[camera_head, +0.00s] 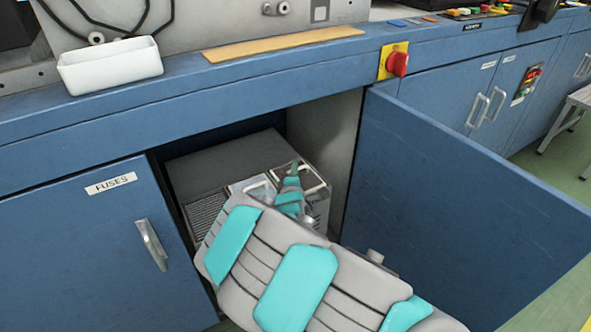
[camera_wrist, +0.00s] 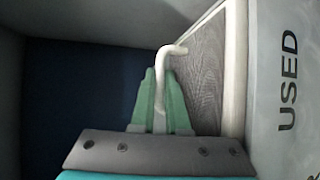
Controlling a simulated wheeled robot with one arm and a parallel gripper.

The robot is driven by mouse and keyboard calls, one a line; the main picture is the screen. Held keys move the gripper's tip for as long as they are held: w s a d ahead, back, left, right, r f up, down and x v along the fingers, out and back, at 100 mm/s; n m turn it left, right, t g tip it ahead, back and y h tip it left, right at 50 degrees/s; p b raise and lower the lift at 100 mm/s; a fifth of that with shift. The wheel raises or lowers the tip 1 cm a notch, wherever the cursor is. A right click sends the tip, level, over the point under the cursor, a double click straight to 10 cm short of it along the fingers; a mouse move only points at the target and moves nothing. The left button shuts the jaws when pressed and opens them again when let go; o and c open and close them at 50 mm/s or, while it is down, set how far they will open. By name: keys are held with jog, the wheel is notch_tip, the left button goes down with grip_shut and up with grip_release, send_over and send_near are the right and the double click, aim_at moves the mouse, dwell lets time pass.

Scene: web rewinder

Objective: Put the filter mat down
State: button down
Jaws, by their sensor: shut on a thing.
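The filter mat (camera_wrist: 205,65) appears in the wrist view as a grey, wavy-textured panel with a pale frame. A white hooked handle (camera_wrist: 163,60) rises between the green fingers of my gripper (camera_wrist: 160,95), which is shut on it. In the head view my gripper (camera_head: 292,180) is inside the open cabinet (camera_head: 345,130), over the front part of a grey box-like unit (camera_head: 225,155). My arm hides part of that unit. I cannot tell whether the mat touches a surface beneath it.
A pale surface marked USED (camera_wrist: 288,85) stands close on the right in the wrist view. The cabinet's open door (camera_head: 460,190) is right of my arm; a shut FUSES door (camera_head: 95,240) is left. A red stop button (camera_head: 397,64) sits above.

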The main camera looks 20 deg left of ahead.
jog(key=c, duration=1.4)
grip_release()
jog(key=shift+f, duration=0.1)
jog(key=o, duration=0.5)
